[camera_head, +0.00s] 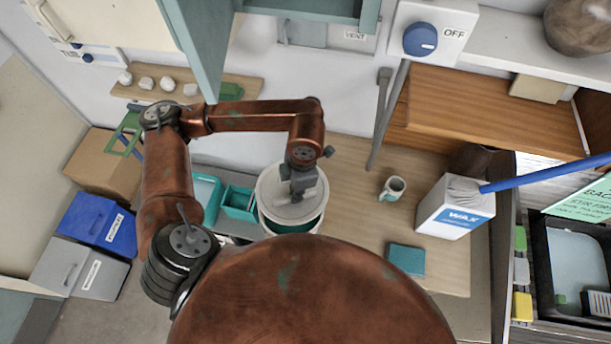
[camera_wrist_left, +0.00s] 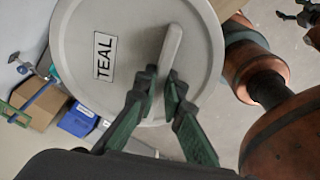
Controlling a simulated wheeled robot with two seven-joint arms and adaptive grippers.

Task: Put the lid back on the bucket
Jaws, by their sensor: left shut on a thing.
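The round pale grey lid (camera_head: 270,202) is over the white bucket (camera_head: 312,227) in the head view, and teal shows past its lower right edge. The lid hides most of the bucket's mouth, and I cannot tell whether the two touch. My left gripper (camera_head: 297,191) is above the lid, shut on its handle. In the left wrist view, the left gripper's fingers (camera_wrist_left: 160,84) pinch the bar handle (camera_wrist_left: 171,48) of the lid (camera_wrist_left: 75,28), which has a TEAL label. My right gripper does not show in the head view; a dark part at the wrist view's top right is unclear.
Left of the bucket are teal trays (camera_head: 239,202). To its right stand a mug (camera_head: 393,188), a teal block (camera_head: 405,259) and a white WAX box (camera_head: 447,207) with a blue-handled brush (camera_head: 545,172). Bare tabletop (camera_head: 357,222) lies between bucket and mug. A shelf (camera_head: 475,110) is behind.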

